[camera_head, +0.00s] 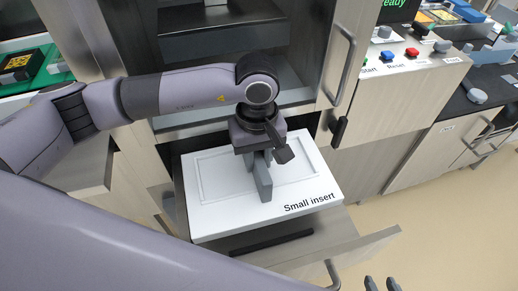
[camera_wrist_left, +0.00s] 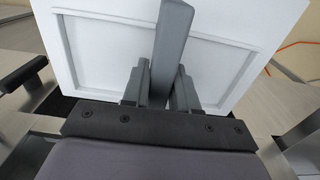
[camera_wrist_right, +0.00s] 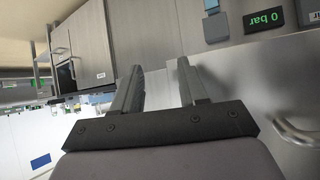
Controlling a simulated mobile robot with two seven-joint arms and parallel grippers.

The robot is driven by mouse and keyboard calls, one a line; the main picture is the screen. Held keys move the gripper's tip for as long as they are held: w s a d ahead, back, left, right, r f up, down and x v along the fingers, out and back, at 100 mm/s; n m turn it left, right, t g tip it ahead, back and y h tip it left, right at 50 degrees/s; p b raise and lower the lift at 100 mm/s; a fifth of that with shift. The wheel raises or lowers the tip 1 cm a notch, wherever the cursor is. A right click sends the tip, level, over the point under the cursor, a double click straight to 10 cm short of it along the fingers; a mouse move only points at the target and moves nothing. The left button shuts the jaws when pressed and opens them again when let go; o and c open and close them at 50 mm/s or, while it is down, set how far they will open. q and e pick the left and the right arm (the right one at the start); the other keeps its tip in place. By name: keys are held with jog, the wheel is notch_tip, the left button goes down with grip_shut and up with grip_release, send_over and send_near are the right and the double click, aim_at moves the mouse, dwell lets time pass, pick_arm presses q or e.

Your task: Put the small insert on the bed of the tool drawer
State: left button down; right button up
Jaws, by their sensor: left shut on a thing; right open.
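The small insert (camera_head: 225,215) is a white panel with a raised rectangular rim, black lettering "Small insert" on its front edge and a grey upright handle (camera_head: 264,183). My left gripper (camera_head: 260,158) is shut on this handle from above. The left wrist view also shows the handle (camera_wrist_left: 173,40) between the fingers. The insert lies about level over the open tool drawer (camera_head: 370,245) and hides most of its bed. I cannot tell whether it touches the bed. My right gripper (camera_head: 381,283) is open and empty at the bottom right, apart from the insert.
A cabinet door with a long handle (camera_head: 342,62) stands open behind the drawer. To the right is a control panel with a blue button (camera_head: 387,54) and a red button (camera_head: 412,52). The floor at right is clear.

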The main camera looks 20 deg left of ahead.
pick_arm(q)
jog(key=shift+f+b, duration=1.1)
jog(key=shift+f, duration=1.2)
notch_tip(320, 180, down, 3)
jog(key=shift+r+b, duration=0.2)
jog(key=shift+b, duration=1.05)
jog(key=shift+r+b, duration=0.1)
jog(key=shift+b, duration=0.2)
jog(key=shift+f+b, duration=0.25)
jog(key=shift+b, duration=0.25)
jog(key=c, duration=0.8)
grip_release()
jog(key=shift+s+f, duration=0.1)
jog(key=c, duration=0.3)
